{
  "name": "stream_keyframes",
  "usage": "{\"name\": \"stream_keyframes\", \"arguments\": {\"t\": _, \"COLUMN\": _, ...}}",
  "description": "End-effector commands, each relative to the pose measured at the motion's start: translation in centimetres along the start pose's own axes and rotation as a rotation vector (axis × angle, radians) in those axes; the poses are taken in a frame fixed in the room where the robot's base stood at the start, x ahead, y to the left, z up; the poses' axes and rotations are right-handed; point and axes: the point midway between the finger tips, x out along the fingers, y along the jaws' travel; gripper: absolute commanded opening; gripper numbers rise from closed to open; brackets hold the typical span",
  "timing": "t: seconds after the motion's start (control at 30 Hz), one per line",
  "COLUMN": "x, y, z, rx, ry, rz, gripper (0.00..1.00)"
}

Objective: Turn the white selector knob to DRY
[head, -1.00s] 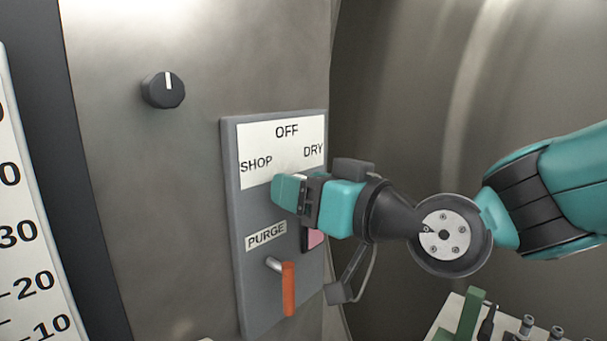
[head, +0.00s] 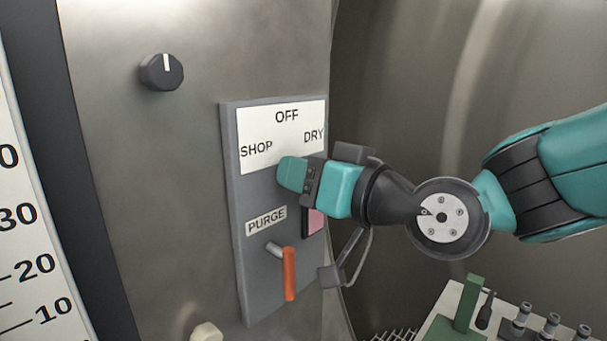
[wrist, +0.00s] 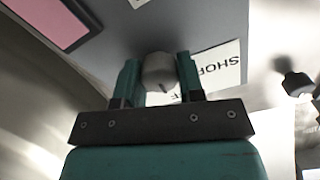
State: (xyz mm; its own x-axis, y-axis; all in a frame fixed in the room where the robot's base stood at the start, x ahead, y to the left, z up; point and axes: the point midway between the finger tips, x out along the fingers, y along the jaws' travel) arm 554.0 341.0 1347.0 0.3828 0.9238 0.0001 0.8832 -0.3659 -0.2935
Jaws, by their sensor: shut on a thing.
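The selector panel (head: 236,200) is a grey plate with a white label card (head: 290,127) reading SHOP at left, OFF at top and DRY at right. My gripper (head: 285,173) is at the panel just below this card and hides the knob in the head view. In the wrist view, the white selector knob (wrist: 158,70) sits between the two fingers, which are shut on it. A dark mark shows on the knob's lower edge there, on the side of the partly hidden OFF lettering. DRY is hidden in the wrist view.
An orange-handled lever (head: 289,272) is below the PURGE label (head: 266,220). A pink piece (head: 316,222) is partly behind my gripper. A black knob (head: 161,71) is on the wall at upper left. A tray with a green block (head: 468,303) and several fittings stands at lower right.

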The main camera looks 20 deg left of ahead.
Motion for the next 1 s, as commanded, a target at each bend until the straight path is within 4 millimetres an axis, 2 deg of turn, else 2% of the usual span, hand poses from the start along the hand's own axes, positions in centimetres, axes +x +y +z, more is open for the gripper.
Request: {"name": "stream_keyframes", "arguments": {"t": 1.0, "x": -0.01, "y": 0.14, "z": -0.04, "rx": 0.928, "ry": -0.001, "rz": 0.002, "gripper": 0.12}}
